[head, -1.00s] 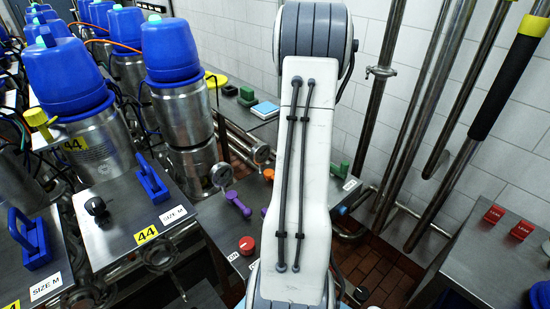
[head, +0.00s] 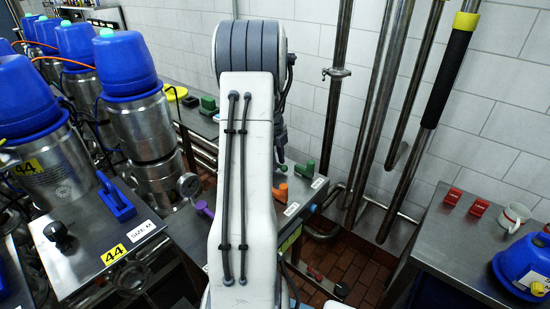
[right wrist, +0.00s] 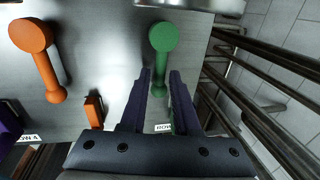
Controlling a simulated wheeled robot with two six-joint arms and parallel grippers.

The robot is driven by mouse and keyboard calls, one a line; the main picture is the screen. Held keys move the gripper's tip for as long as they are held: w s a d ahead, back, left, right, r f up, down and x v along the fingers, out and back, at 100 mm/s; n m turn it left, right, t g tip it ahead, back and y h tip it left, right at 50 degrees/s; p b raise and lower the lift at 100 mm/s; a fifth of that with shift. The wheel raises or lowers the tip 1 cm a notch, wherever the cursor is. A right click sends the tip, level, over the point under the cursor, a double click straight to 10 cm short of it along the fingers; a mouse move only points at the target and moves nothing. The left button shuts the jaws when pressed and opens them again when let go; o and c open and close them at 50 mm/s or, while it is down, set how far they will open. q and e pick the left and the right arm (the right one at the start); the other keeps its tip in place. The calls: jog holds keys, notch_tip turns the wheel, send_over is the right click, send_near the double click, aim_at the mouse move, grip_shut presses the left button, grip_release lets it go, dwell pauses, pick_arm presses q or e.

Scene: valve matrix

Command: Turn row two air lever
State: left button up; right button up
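A green lever (right wrist: 163,38) with a round head and thin handle is on a steel panel (right wrist: 110,70) in the right wrist view; it also shows in the head view (head: 306,169). An orange lever (right wrist: 31,36) is left of it, also in the head view (head: 279,190). My right gripper (right wrist: 160,72) is open, its dark fingers either side of the green handle; I cannot tell if they touch it. The label by the green lever reads "ROW", its number hidden; one at left (right wrist: 28,138) reads "ROW 4". My left gripper is not in view.
A small orange block (right wrist: 93,110) sits on the panel left of my fingers. A purple lever (head: 204,208) shows left of my arm. Metal pipes (head: 372,120) stand along the tiled wall. A bench (head: 440,245) at right holds red blocks, a mug (head: 513,217) and a blue container.

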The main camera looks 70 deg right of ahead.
jog(key=shift+w+r, duration=0.1)
jog(key=shift+w, duration=0.15)
jog(key=shift+r, duration=0.2)
notch_tip(320, 180, up, 10)
jog(key=a+b, duration=0.1)
jog(key=a, duration=0.1)
jog(key=shift+w+b, duration=0.25)
jog(key=shift+b, duration=0.15)
jog(key=shift+d+f, duration=0.1)
jog(key=shift+f, duration=0.05)
